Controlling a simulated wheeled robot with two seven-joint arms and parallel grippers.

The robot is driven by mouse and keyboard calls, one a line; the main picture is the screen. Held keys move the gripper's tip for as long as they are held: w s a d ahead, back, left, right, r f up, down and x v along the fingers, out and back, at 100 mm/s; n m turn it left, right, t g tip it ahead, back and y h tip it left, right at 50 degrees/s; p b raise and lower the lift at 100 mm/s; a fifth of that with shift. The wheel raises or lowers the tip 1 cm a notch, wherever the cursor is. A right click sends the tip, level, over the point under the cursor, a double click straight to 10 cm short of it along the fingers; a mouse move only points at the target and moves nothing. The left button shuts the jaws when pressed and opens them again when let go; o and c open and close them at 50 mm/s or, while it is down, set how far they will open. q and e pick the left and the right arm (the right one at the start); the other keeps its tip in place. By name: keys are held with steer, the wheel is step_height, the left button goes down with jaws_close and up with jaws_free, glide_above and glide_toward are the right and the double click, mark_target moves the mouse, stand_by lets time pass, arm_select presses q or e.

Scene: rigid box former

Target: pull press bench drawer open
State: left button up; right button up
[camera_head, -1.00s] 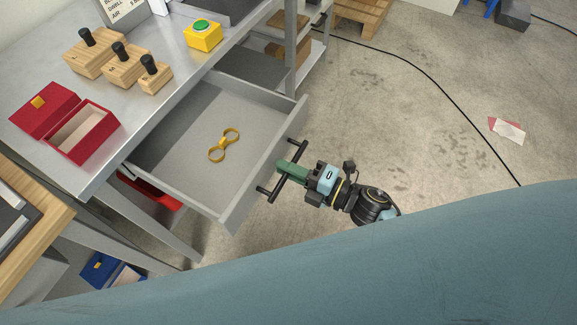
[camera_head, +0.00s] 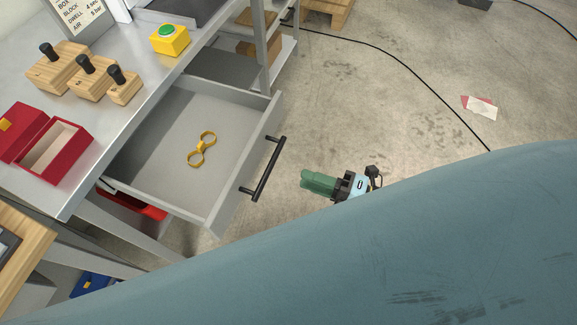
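The press bench drawer (camera_head: 133,167) stands pulled out from under the grey metal bench (camera_head: 118,113). A yellow figure-eight piece (camera_head: 202,149) lies on its floor. The drawer's black bar handle (camera_head: 266,168) is on its front panel, free of any gripper. My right gripper (camera_head: 306,181) has green fingers and is to the right of the handle, apart from it. Its fingers look close together, and I cannot tell whether they are open or shut. My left gripper is not in view.
On the bench stand wooden blocks with black knobs (camera_head: 88,76), an open red box (camera_head: 57,149) and a yellow box with a green button (camera_head: 169,40). My blue body covers the lower view. A black cable (camera_head: 400,70) crosses the mostly clear floor.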

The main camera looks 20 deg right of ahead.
steer(key=shift+v, duration=1.65)
steer(key=s+d+f+m+g+h, duration=0.1)
steer(key=d+f+m+h, duration=0.3)
steer(key=f, duration=0.4)
steer(key=s+d+f+m+h, duration=0.1)
steer(key=d+f+m+h, duration=0.2)
steer(key=f+m, duration=0.35)
steer(key=d+f+m+g+h, duration=0.1)
steer(key=d+f+m+h, duration=0.25)
steer(key=f, duration=0.55)
steer(key=s+f+m+g+h, duration=0.2)
steer(key=s+f+m+g, duration=0.2)
steer(key=s+f, duration=0.3)
steer(key=s+d+f+m+g+h, duration=0.1)
steer(key=s+f+m+g, duration=0.4)
steer(key=s, duration=1)
step_height(320, 180, down, 3)
steer(key=shift+r+m+h, duration=0.15)
steer(key=shift+m+h, duration=0.2)
steer(key=shift+m, duration=0.55)
